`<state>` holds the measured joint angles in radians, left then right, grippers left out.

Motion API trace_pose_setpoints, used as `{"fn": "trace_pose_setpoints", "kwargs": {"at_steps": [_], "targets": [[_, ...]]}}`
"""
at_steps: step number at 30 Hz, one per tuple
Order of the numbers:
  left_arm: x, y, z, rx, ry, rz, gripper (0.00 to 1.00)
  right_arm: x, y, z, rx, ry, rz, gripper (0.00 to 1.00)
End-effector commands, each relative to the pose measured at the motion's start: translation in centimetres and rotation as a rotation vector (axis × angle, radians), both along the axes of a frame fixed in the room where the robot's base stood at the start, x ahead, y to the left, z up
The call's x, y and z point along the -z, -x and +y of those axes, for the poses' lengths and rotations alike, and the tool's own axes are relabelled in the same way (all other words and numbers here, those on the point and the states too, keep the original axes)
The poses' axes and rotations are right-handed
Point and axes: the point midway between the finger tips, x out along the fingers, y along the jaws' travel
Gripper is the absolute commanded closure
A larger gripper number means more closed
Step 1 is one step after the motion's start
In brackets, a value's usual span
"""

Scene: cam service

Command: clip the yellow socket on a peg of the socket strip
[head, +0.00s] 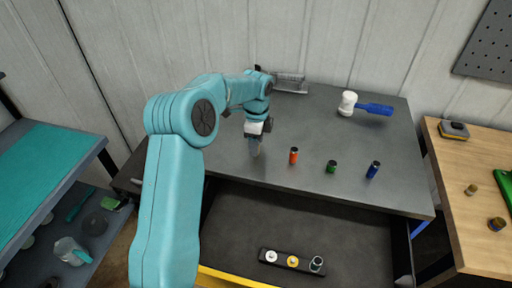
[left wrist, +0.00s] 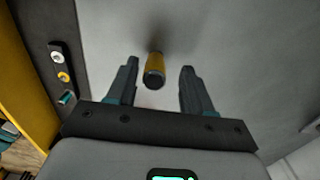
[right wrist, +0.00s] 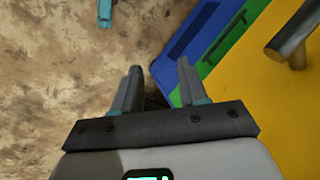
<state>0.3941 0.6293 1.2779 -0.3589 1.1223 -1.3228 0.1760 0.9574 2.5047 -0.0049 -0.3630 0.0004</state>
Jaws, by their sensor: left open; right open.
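The yellow socket (left wrist: 155,68) stands on the grey worktop between the spread fingers of my open left gripper (left wrist: 158,65), apart from both. In the head view my left gripper (head: 255,148) points down at the worktop, and the socket is hidden behind it. The black socket strip (head: 281,259) lies in the open drawer, with a white-ringed spot, a yellow-ringed spot and a dark silver socket at its right end. The strip also shows in the left wrist view (left wrist: 65,86). My right gripper (right wrist: 160,68) is open and empty, above the floor beside the cabinet.
Orange (head: 294,156), green (head: 331,167) and blue (head: 373,170) sockets stand on the worktop (head: 320,120), right of my left gripper. A white-headed mallet (head: 348,104) and a grey metal piece (head: 290,84) lie farther back. The drawer floor (head: 240,220) is mostly clear.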

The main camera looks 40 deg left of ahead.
Motion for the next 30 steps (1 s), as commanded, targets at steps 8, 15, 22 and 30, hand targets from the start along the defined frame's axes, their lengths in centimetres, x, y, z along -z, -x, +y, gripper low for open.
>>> {"fn": "trace_pose_setpoints", "kwargs": {"at_steps": [8,15,22,30], "targets": [[-0.05,-0.03,0.04,0.0,0.0,-0.001,0.72,-0.09,0.01,0.0,0.0,0.0,0.0,0.57],[-0.02,-0.03,0.03,0.0,0.0,-0.001,1.0,-0.09,0.01,0.0,0.0,0.0,0.0,0.57],[-0.21,0.0,0.01,0.0,0.0,0.001,1.0,-0.28,0.0,0.01,0.0,0.0,0.0,0.57],[-0.67,-0.02,0.02,0.0,0.0,0.0,1.0,-0.59,0.01,0.0,0.0,0.0,0.0,0.57]]}}
